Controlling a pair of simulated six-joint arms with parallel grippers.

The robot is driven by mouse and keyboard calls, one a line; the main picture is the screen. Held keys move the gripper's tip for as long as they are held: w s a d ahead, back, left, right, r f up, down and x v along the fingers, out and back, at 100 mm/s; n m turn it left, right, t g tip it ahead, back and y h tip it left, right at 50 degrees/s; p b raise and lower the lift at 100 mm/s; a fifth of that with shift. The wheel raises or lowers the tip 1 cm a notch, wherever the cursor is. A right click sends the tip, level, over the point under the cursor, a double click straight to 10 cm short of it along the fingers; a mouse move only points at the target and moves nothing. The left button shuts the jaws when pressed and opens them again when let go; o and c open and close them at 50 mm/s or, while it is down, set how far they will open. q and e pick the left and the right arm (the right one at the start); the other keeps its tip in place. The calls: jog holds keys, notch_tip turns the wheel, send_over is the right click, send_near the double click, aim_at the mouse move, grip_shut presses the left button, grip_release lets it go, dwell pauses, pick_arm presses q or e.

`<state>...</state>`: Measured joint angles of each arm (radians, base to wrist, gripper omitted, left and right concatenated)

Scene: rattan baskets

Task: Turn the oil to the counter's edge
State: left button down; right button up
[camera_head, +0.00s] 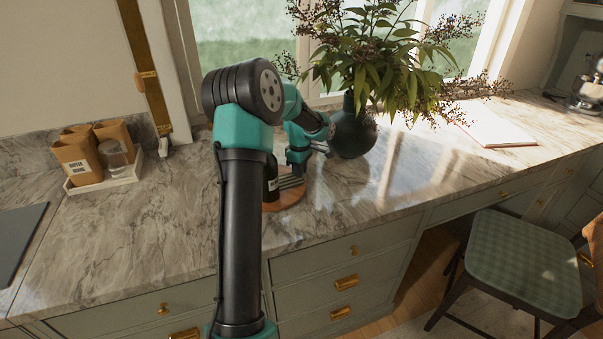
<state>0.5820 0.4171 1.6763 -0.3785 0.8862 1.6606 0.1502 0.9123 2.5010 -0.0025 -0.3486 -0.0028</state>
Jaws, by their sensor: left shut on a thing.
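A round wooden board (285,202) lies on the marble counter (190,215), near its front edge. A dark bottle with a small pale label (271,185), which looks like the oil, stands on the board and is partly hidden behind my left arm. My left gripper (291,176) is low over the board, just right of the visible part of the bottle. It is shut and seems to hold the bottle, but the contact is too small and covered to see clearly. My right gripper is out of view.
A dark round vase (352,130) with leafy branches stands close right of my left gripper. A pale tray (105,180) with brown canisters sits at the left. An open book (488,124) lies at the right. The counter between vase and book is clear. A chair (520,260) stands below.

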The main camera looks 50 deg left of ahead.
pick_arm(q)
jog(key=shift+w+a+n, duration=0.1)
jog(key=shift+a+n, duration=1.4)
jog(key=shift+n, duration=0.1)
jog(key=c, duration=1.1)
grip_release()
jog(key=shift+r, duration=0.15)
notch_tip(320, 180, up, 17)
jog(key=shift+r, duration=0.1)
